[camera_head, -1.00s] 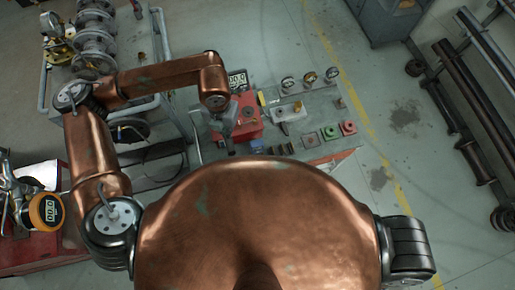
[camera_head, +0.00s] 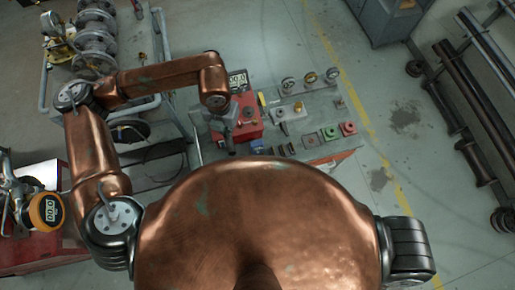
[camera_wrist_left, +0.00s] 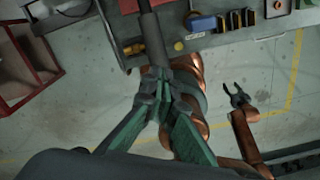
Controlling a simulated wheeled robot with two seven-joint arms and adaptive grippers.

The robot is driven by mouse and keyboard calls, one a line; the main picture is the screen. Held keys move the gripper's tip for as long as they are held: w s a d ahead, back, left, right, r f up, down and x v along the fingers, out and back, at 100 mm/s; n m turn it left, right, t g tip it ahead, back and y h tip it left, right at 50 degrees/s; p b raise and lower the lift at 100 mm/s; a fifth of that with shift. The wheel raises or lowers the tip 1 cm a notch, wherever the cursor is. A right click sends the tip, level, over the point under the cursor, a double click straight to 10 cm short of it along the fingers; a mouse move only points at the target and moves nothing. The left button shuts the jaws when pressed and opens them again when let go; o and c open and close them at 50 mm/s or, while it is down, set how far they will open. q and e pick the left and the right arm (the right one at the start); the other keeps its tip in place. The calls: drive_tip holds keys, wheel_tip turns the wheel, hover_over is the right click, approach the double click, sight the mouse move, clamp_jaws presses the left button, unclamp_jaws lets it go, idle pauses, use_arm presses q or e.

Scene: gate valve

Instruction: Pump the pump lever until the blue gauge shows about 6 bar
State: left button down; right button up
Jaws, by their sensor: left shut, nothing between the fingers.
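The red pump unit (camera_head: 250,121) sits on the bench, partly hidden by my left arm. A digital gauge (camera_head: 237,78) beside it appears to read 00.0; I cannot tell its colour. My left gripper (camera_head: 230,149) is low in front of the pump unit, its fingers hard to make out. In the left wrist view its green fingers (camera_wrist_left: 160,78) are shut and empty, at the lower end of a dark grey bar, seemingly the pump lever (camera_wrist_left: 151,38); whether they touch is unclear. My right gripper (camera_wrist_left: 236,93) is open and empty, away from the bench.
Another digital gauge (camera_head: 47,209) with an orange rim is at the left. Pipework (camera_head: 97,40) stands behind my left arm.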

use_arm(q)
drive_tip(key=shift+f, duration=0.1)
wheel_tip(320, 180, down, 15)
drive_tip(key=b, duration=1.3)
wheel_tip(320, 180, up, 13)
drive_tip(key=p, duration=0.5)
drive_tip(key=shift+p, duration=0.4)
idle(0.3)
